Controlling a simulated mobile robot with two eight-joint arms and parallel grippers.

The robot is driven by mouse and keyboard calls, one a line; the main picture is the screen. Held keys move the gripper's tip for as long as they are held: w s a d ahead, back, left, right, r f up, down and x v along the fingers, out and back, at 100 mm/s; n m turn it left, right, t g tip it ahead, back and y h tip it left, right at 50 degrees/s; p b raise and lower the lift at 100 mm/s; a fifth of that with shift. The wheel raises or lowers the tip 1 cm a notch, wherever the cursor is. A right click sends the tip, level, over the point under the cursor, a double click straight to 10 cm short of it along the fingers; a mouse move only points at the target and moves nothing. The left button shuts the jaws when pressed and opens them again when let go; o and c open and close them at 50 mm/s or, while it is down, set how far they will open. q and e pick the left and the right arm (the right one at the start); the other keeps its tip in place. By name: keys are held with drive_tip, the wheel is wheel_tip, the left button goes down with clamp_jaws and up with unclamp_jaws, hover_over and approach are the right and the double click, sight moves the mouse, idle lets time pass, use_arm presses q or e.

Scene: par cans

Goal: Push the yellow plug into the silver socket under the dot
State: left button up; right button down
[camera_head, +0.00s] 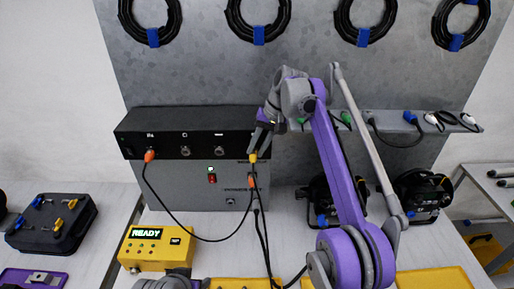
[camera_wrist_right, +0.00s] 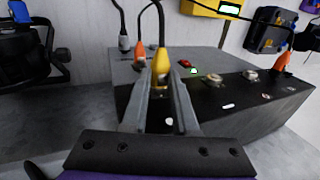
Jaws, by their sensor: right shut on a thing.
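The yellow plug (camera_head: 253,157) is between the fingers of my right gripper (camera_head: 261,140), at the right end of the black panel. In the wrist view my right gripper (camera_wrist_right: 162,82) is shut on the yellow plug (camera_wrist_right: 160,62), its black cable rising behind. The white dot (camera_wrist_right: 169,121) is printed on the panel face between the fingers, in line with the plug. The silver socket there is hidden by plug and fingers, so I cannot tell how deep the plug sits. A grey part at the bottom of the head view seems to be my left arm; its fingers are not clear.
An orange plug (camera_head: 149,156) sits in the panel's leftmost socket. Two empty silver sockets (camera_head: 185,151) (camera_head: 219,151) lie between it and my gripper. Other cables hang just below my gripper. A yellow box (camera_head: 157,247) reading READY stands front left.

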drive_tip(key=shift+w, duration=0.25)
drive_tip(key=c, duration=0.6)
unclamp_jaws()
